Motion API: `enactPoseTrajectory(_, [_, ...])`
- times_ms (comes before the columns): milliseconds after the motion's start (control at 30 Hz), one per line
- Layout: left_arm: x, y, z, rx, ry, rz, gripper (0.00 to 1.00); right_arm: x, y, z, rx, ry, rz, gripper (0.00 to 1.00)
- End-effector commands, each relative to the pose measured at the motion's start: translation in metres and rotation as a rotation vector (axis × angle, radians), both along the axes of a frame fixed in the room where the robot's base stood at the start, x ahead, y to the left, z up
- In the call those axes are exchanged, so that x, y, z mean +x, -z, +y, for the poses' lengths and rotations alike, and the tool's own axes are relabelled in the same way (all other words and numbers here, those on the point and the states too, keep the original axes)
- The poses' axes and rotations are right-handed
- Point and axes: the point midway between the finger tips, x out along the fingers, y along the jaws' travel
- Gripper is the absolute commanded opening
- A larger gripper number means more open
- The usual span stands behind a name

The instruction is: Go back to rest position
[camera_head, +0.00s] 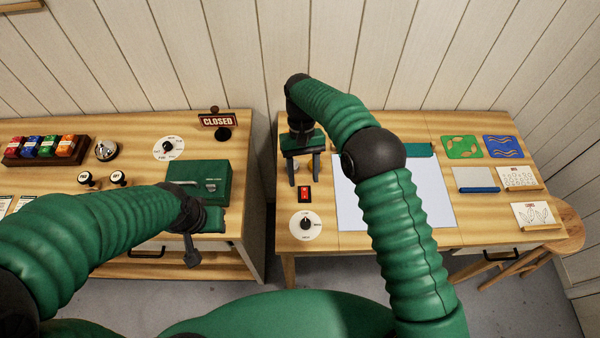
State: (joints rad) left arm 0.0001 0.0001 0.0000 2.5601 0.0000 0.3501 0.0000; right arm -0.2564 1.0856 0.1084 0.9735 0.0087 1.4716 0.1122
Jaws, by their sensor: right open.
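My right gripper (302,168) points down over the left end of the right-hand table (440,235), with its two dark fingers apart. A small metallic thing shows partly behind the fingers; I cannot tell if they touch it. A red switch (305,194) is just below the fingertips in the picture. My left gripper (192,248) hangs at the front edge of the left-hand table (225,253), in front of a green box (215,182). Its fingers are seen edge-on, so their opening is unclear.
A white dial (305,225) lies near the red switch. A pale sheet (348,205) lies under my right arm. Cards and coloured stencils (463,147) are at the right. A CLOSED sign (220,120), a bell (106,150) and stamps (86,179) stand on the left table. A gap separates the tables.

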Motion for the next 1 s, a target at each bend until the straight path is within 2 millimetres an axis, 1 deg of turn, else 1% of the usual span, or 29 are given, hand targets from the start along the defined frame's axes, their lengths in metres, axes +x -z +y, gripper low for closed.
enactPoseTrajectory(233, [0.000, 0.001, 0.000, 0.000, 0.000, 0.000, 0.36, 0.001, 0.002, 0.002, -0.002, -0.001, 0.003, 0.51])
enactPoseTrajectory(333, [0.000, 0.002, 0.000, 0.000, 0.000, 0.000, 0.36, 0.001, 0.000, -0.001, -0.001, 0.003, -0.010, 0.51])
enactPoseTrajectory(367, [0.000, 0.004, 0.000, 0.000, 0.000, 0.000, 0.36, 0.001, 0.000, -0.004, -0.001, 0.007, -0.020, 0.51])
enactPoseTrajectory(467, [0.000, 0.013, 0.000, 0.000, 0.000, 0.000, 0.36, -0.003, -0.006, -0.023, 0.006, 0.027, -0.091, 0.51])
enactPoseTrajectory(533, [0.000, 0.022, 0.000, 0.000, 0.000, 0.000, 0.36, -0.011, -0.010, -0.045, 0.011, 0.050, -0.167, 0.51])
enactPoseTrajectory(567, [0.000, 0.025, 0.000, 0.000, 0.000, 0.000, 0.36, -0.017, -0.012, -0.056, 0.012, 0.062, -0.203, 0.51])
enactPoseTrajectory(600, [0.000, 0.030, 0.000, 0.000, 0.000, 0.000, 0.36, -0.026, -0.014, -0.071, 0.013, 0.076, -0.249, 0.51])
enactPoseTrajectory(667, [0.000, 0.037, 0.000, 0.000, 0.000, 0.000, 0.36, -0.044, -0.015, -0.093, 0.015, 0.100, -0.319, 0.51])
enactPoseTrajectory(700, [0.000, 0.041, 0.000, 0.000, 0.000, 0.000, 0.36, -0.058, -0.015, -0.108, 0.014, 0.116, -0.366, 0.51])
enactPoseTrajectory(767, [0.000, 0.047, 0.000, 0.000, 0.000, 0.000, 0.36, -0.083, -0.013, -0.128, 0.013, 0.142, -0.433, 0.51])
enactPoseTrajectory(800, [0.000, 0.050, 0.000, 0.000, 0.000, 0.000, 0.36, -0.099, -0.012, -0.138, 0.012, 0.156, -0.476, 0.51])
enactPoseTrajectory(900, [0.000, 0.057, 0.000, 0.000, 0.000, 0.000, 0.36, -0.136, -0.006, -0.158, 0.007, 0.187, -0.562, 0.51])
enactPoseTrajectory(1000, [0.000, 0.060, 0.000, 0.000, 0.000, 0.000, 0.36, -0.159, -0.001, -0.167, 0.004, 0.205, -0.614, 0.51])
